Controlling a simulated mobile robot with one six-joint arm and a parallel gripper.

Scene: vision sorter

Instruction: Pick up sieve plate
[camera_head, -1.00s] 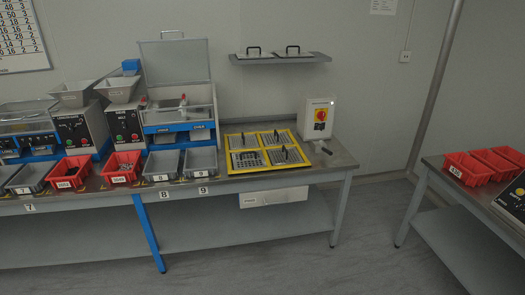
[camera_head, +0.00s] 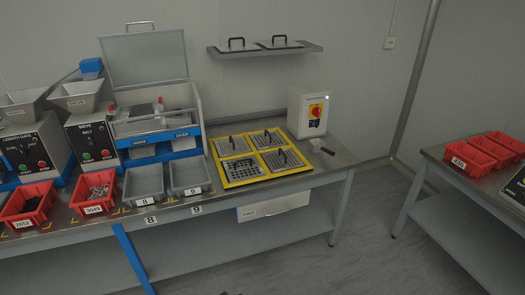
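Several sieve plates with dark handles sit in a yellow frame (camera_head: 268,177) on the bench. The near left plate (camera_head: 240,171) shows large holes. The far left plate (camera_head: 230,146), far right plate (camera_head: 264,138) and near right plate (camera_head: 283,160) look grey with finer texture. Two more flat plates with black handles, a left one (camera_head: 236,48) and a right one (camera_head: 281,45), lie on the wall shelf. My gripper is not recognisable in view; only a small dark shape shows at the bottom edge, too little to identify.
A white box with a red-yellow switch (camera_head: 315,112) stands behind the frame. Grey bins (camera_head: 189,175) and red bins (camera_head: 94,190) line the bench front at left, below a machine with a raised lid (camera_head: 143,60). Another table with red bins (camera_head: 470,158) is at right. Floor between is clear.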

